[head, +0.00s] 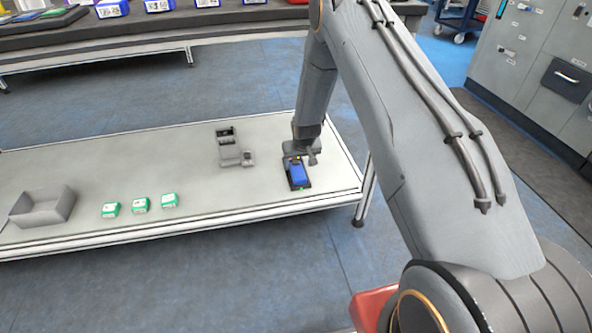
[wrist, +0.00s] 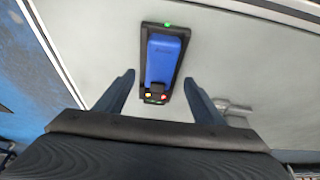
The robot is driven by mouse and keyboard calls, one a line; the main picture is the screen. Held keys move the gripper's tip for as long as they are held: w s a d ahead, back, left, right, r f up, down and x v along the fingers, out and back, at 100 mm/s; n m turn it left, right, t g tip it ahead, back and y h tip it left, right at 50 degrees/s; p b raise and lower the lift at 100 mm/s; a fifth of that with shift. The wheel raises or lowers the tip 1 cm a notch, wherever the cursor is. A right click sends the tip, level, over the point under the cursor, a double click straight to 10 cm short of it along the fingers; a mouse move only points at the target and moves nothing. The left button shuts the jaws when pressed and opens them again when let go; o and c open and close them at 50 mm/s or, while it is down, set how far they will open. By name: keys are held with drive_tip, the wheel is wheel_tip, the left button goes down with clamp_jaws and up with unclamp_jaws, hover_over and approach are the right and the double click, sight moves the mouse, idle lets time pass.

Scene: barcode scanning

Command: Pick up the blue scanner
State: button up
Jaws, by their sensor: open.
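The blue scanner (head: 299,171) sits in a dark cradle (head: 288,184) on the table, near its right end in the head view. In the wrist view the blue scanner (wrist: 163,60) lies lengthwise in the black cradle (wrist: 143,45), with a green light at the far end and small coloured lights at the near end. My gripper (wrist: 160,82) is open and empty. Its two fingers reach toward the scanner from either side of the near end, apart from it. In the head view my gripper is just behind the scanner, and its fingers are hard to make out.
A grey fixture (head: 232,156) stands left of the scanner. Several green-and-white boxes (head: 140,204) line the table's front, with an open grey bin (head: 44,207) at far left. The table (head: 110,165) is otherwise mostly clear. Grey cabinets (head: 540,60) stand at right.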

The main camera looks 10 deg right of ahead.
sight(298, 170)
drive_tip(key=x, duration=0.1)
drive_tip(key=b+x, duration=0.1)
drive_tip(key=x, duration=0.2)
drive_tip(key=shift+s+f+b, duration=0.15)
drive_tip(key=shift+f+b, duration=0.2)
drive_tip(key=shift+f, duration=0.15)
drive_tip(key=shift+r, duration=0.1)
drive_tip(key=c, duration=1.3)
